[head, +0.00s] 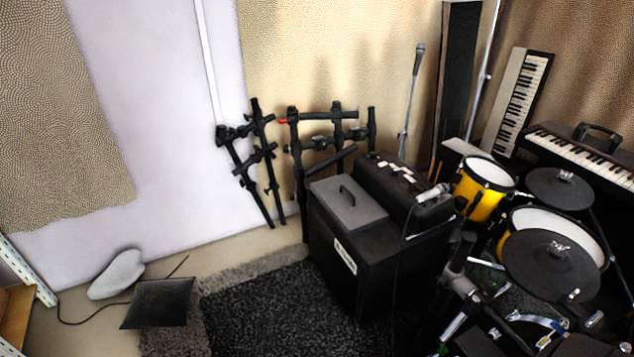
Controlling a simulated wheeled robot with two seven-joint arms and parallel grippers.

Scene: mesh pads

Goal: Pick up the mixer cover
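A flat grey panel with a dark bar handle, which looks like the mixer cover (345,207), lies on the left part of the top of a large black case (345,262). The handle stands up near the panel's middle. Nothing covers the panel. Neither of my grippers shows in the head view.
A black bag-like box (388,187) sits right of the panel, with a microphone (432,193) near it. Black stands (330,140) rise behind the case. Yellow drums (481,190) and cymbal pads crowd the right. A dark rug (275,315) lies clear at the front left.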

